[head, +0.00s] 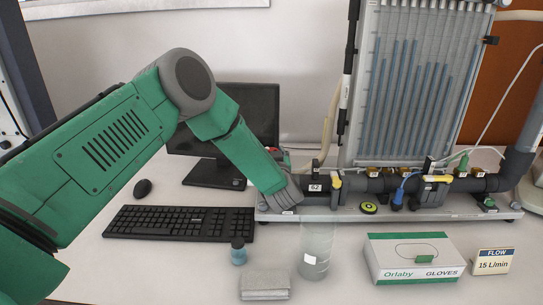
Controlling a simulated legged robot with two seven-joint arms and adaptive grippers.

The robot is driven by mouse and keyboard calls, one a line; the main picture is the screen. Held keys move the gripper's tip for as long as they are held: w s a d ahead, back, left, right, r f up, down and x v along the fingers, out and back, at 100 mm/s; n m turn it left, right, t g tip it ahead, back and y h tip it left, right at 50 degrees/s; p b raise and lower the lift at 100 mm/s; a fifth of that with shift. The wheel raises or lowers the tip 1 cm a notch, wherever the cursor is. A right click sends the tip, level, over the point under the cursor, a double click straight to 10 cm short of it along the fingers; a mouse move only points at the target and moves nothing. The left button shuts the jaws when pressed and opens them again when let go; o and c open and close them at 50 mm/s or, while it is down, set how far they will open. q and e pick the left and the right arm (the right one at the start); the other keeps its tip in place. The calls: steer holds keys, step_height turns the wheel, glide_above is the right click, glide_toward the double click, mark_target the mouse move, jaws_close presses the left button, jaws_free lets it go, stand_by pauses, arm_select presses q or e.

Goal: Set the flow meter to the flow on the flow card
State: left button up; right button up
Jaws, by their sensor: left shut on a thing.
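The flow card (493,261) stands at the right front of the table and reads "FLOW 15 L/min". The manometer board (420,95) stands behind the dark pipe run (370,184), with several blue columns of differing heights. My left gripper (284,197) reaches down to the left end of the pipe run, by a label that looks like "G2". It is shut on a part there, which the gripper hides. I cannot make out a flow meter scale or its reading. My right gripper is not in view.
A clear cylinder (317,250), a small blue bottle (238,252), a grey folded cloth (265,285) and a glove box (413,257) stand in front. A keyboard (180,223), mouse (142,188) and monitor (250,115) are at left. Yellow-handled valves (437,179) sit along the pipe.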

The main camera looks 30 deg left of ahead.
arm_select(q)
steer(key=shift+s+d+f+g, duration=0.15)
steer(key=shift+f+g, duration=0.15)
steer(key=shift+f, duration=0.2)
steer(key=o, duration=1.2)
steer(key=shift+r, duration=0.15)
step_height(320, 180, up, 10)
steer(key=shift+f, duration=0.1)
steer(key=shift+w, duration=0.2)
steer(key=shift+s, duration=0.1)
